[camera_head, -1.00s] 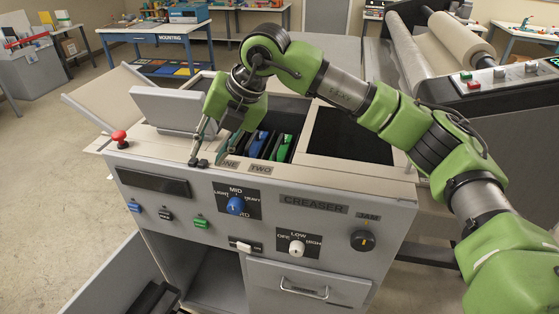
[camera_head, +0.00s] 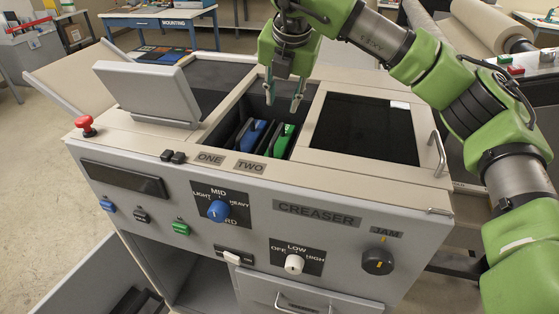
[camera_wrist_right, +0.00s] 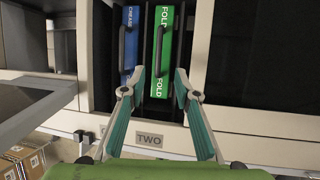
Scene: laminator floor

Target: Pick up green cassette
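The green cassette (camera_head: 281,141) stands in the open bay of the creaser, behind the label TWO. In the right wrist view the green cassette (camera_wrist_right: 162,55) reads FOLD and has a dark handle. My right gripper (camera_head: 282,101) is above the bay, over the cassettes, with its fingers apart and nothing between them. In the right wrist view my right gripper (camera_wrist_right: 156,80) has its fingertips around the near end of the green cassette in the picture; whether they touch it cannot be told. My left gripper is not in view.
A blue cassette (camera_head: 250,136) marked CREASE stands left of the green one. The creaser's raised grey lid (camera_head: 148,92) is left of the bay and a dark panel (camera_head: 364,128) is right. A red button (camera_head: 86,123) sits at the front left corner.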

